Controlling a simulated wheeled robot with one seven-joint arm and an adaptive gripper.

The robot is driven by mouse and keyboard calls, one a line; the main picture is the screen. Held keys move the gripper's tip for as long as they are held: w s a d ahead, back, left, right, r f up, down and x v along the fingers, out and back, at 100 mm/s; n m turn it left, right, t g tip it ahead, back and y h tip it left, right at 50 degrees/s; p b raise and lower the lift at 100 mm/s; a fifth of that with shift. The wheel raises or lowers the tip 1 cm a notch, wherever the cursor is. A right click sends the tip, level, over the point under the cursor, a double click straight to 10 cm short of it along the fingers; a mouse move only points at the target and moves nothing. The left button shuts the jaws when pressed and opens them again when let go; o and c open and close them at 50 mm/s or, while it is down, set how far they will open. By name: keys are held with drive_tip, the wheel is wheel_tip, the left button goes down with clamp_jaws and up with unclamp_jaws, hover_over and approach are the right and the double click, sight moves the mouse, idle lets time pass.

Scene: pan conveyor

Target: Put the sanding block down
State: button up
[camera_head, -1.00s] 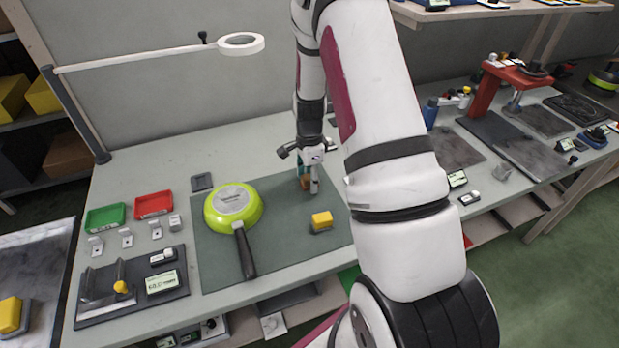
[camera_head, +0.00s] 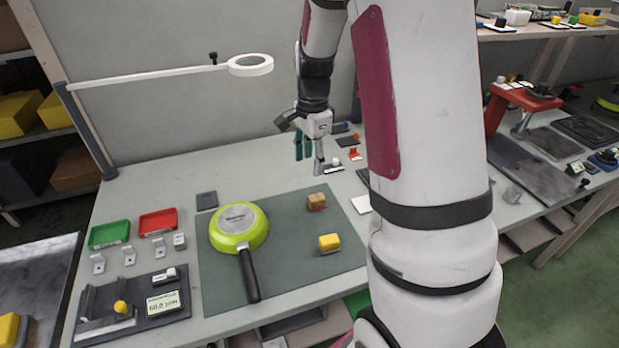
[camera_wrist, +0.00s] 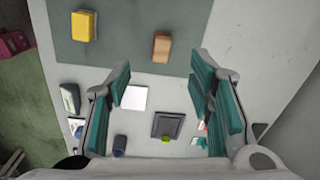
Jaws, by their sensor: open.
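The sanding block, a small brown block (camera_head: 316,201), rests on the dark green mat (camera_head: 290,262) near its far right part. It also shows in the wrist view (camera_wrist: 161,47), lying on the mat near its edge. My gripper (camera_head: 310,158) is raised above and behind the block, apart from it. In the wrist view my gripper (camera_wrist: 160,88) has its teal finger pads spread wide with nothing between them.
A green pan (camera_head: 238,226) lies upside down on the mat, its handle toward the front. A yellow block (camera_head: 329,243) sits in front of the brown one. Green (camera_head: 109,234) and red (camera_head: 158,222) trays stand left. A ring lamp (camera_head: 250,66) overhangs the bench.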

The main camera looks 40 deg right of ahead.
drive_tip(key=s+a+r+n+t, duration=0.2)
drive_tip(key=s+a+r+n, duration=0.65)
drive_tip(key=a+r, duration=0.35)
drive_tip(key=s+a+r+n+t, duration=0.1)
drive_tip(key=s+a+r+n, duration=0.1)
drive_tip(key=s+n, duration=0.3)
drive_tip(key=s+a+r+n+t, duration=0.1)
drive_tip(key=s+a+r+n, duration=0.2)
drive_tip(key=s+n, duration=0.3)
drive_tip(key=s, duration=0.2)
drive_tip(key=shift+s+a, duration=0.15)
drive_tip(key=shift+s, duration=0.15)
drive_tip(key=shift+r, duration=0.15)
